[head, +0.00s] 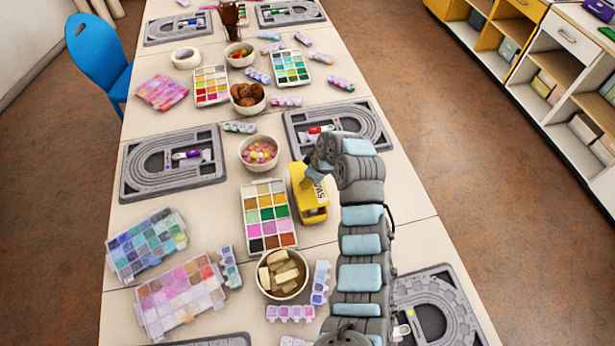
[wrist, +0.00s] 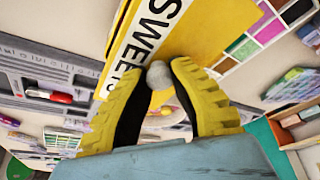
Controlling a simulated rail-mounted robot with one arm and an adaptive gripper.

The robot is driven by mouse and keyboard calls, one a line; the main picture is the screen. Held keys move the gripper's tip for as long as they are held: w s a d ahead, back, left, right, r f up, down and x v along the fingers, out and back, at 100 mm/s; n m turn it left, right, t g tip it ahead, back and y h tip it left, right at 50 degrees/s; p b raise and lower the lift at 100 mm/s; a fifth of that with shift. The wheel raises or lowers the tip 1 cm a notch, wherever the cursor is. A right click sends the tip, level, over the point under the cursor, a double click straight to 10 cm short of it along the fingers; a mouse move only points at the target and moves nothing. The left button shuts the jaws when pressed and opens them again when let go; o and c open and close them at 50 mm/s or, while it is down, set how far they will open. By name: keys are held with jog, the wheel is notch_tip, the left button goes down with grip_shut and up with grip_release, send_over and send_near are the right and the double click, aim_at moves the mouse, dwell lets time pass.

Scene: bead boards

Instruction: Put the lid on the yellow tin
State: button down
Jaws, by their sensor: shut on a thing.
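The yellow tin (head: 312,212) stands on the table right of the centre, with a white SWEETS label. My gripper (head: 313,174) is over its far part in the head view. In the wrist view my gripper (wrist: 160,78) is shut on a small round grey knob (wrist: 161,74), with one yellow finger on either side. A yellow surface and the SWEETS label (wrist: 145,42) are close beyond the knob. The knob looks like the lid's handle. The lid's rim is mostly hidden, so I cannot tell whether it sits on the tin or apart from it.
A bead palette (head: 268,215) stands close left of the tin, with a bowl of sweets (head: 259,152) behind it. A bowl of pale blocks (head: 283,274) is nearer. A grey bead board (head: 365,118) lies behind my gripper. Bare table shows right of my arm.

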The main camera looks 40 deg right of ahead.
jog(key=shift+f+b, duration=1.15)
jog(key=shift+f, duration=1.3)
jog(key=shift+f+b, duration=0.4)
dwell(0.3)
jog(key=c, duration=0.6)
grip_release()
jog(key=shift+r, duration=0.1)
jog(key=shift+r+p, duration=1.95)
jog(key=shift+r, duration=2)
